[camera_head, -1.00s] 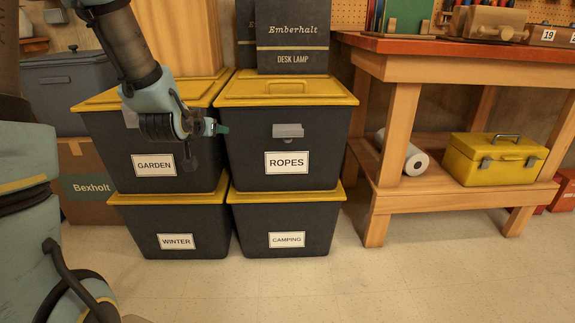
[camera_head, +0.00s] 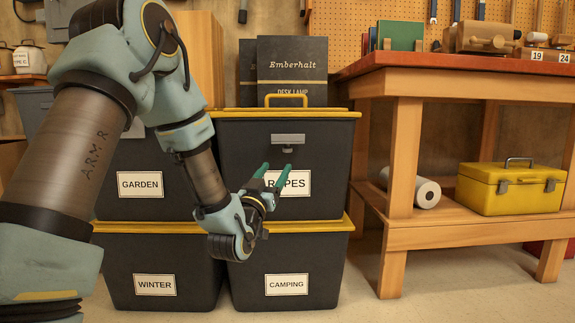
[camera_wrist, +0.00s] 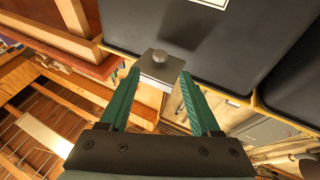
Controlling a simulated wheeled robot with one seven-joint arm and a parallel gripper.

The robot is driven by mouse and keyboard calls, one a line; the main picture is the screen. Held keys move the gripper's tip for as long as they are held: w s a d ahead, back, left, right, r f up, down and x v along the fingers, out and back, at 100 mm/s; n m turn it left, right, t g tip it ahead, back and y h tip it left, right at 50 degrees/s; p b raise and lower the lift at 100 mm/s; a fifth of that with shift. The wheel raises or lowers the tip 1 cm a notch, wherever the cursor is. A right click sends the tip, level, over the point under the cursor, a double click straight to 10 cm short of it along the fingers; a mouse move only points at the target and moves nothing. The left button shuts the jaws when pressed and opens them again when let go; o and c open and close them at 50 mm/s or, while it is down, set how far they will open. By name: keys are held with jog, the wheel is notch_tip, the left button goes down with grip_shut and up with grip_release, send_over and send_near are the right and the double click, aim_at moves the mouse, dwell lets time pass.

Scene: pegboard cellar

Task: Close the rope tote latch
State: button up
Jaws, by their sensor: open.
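The ROPES tote (camera_head: 235,160) is dark with a yellow lid, on top of the CAMPING tote. Its grey latch (camera_head: 288,139) is at the top middle of its front, a plate with a small knob under it, and appears to jut outward. My gripper (camera_head: 275,167) is open and empty in front of the tote, its green fingers pointing up just below the latch and partly covering the ROPES label (camera_head: 297,183). In the wrist view the latch (camera_wrist: 152,72) shows beyond and between the fingertips of my gripper (camera_wrist: 160,75). I cannot tell whether they touch.
The GARDEN tote (camera_head: 125,160) stands left, with WINTER (camera_head: 185,260) and CAMPING (camera_head: 310,260) totes below. A dark Emberhalt box (camera_head: 292,65) is on the ROPES lid. A wooden workbench (camera_head: 403,160) stands close on the right, with a yellow toolbox (camera_head: 510,195) on its shelf. Floor in front is clear.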

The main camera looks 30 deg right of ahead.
aim_at(287, 146)
jog(key=b+x, duration=0.3)
jog(key=x, duration=0.7)
jog(key=shift+w+d+r, duration=0.2)
jog(key=shift+d, duration=0.05)
grip_shut()
dwell(1.1)
